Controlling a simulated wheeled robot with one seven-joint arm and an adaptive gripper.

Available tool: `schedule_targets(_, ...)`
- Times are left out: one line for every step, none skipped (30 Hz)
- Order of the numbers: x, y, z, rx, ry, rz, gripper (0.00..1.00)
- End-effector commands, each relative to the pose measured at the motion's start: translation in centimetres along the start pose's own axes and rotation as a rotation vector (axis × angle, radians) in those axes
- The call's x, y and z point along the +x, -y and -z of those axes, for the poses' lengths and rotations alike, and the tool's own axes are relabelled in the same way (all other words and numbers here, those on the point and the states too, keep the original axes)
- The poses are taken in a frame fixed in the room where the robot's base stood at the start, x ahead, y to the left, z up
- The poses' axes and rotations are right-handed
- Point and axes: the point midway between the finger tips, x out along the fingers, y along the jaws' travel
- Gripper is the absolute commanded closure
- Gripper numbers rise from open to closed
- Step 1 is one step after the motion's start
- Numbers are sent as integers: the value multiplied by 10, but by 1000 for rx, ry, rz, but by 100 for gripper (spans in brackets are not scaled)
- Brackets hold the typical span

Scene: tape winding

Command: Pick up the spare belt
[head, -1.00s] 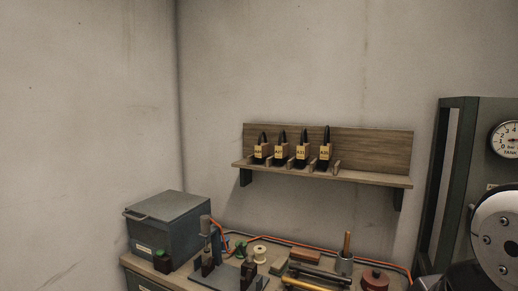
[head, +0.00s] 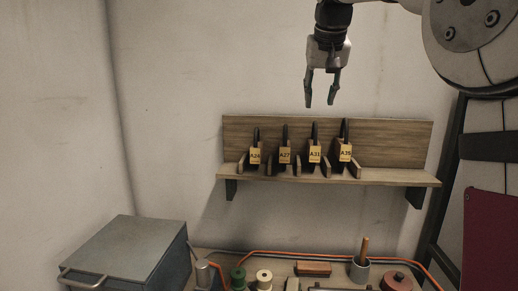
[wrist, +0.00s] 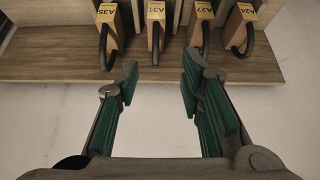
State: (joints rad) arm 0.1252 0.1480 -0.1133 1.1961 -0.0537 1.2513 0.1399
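Several black belts hang in a row on a wooden wall shelf (head: 385,176), each with a yellow tag. From left in the head view, the tags seem to read A24 (head: 255,156), A27 (head: 285,156), A31 (head: 315,154) and A35 (head: 345,153). The wrist view shows the row reversed, with the A35 belt (wrist: 103,50) at left and the A24 belt (wrist: 249,42) at right. My gripper (head: 320,104) is open and empty, pointing down, above the shelf in the head view. Which belt is the spare is not marked.
Wooden dividers separate the belts. Below is a bench with a grey metal box (head: 125,255), a green spool (head: 238,277), a pale spool (head: 264,279), a grey cup (head: 359,269) and a red round tin (head: 397,281). An orange cable (head: 330,254) runs along the back.

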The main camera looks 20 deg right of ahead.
Motion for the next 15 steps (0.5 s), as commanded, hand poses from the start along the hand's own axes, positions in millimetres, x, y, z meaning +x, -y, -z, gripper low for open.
schedule_targets(1,-3,10,8,-6,-8,65)
schedule_targets(1,-4,14,12,-9,-11,65)
schedule_targets(2,-4,19,16,-12,-15,65)
schedule_targets(2,-5,21,18,-14,-16,65)
schedule_targets(3,-5,24,19,-16,-18,65)
schedule_targets(6,-5,25,21,-16,-19,65)
schedule_targets(9,-5,26,21,-16,-20,65)
schedule_targets(12,-5,26,22,-16,-20,65)
schedule_targets(18,-6,26,22,-17,-20,65)
schedule_targets(23,-6,26,22,-15,-20,65)
schedule_targets(29,-6,26,22,-15,-20,65)
schedule_targets(37,-6,26,22,-14,-20,65)
schedule_targets(43,-6,26,22,-15,-20,65)
schedule_targets(49,-6,26,21,-14,-19,65)
schedule_targets(56,-6,26,21,-15,-19,65)
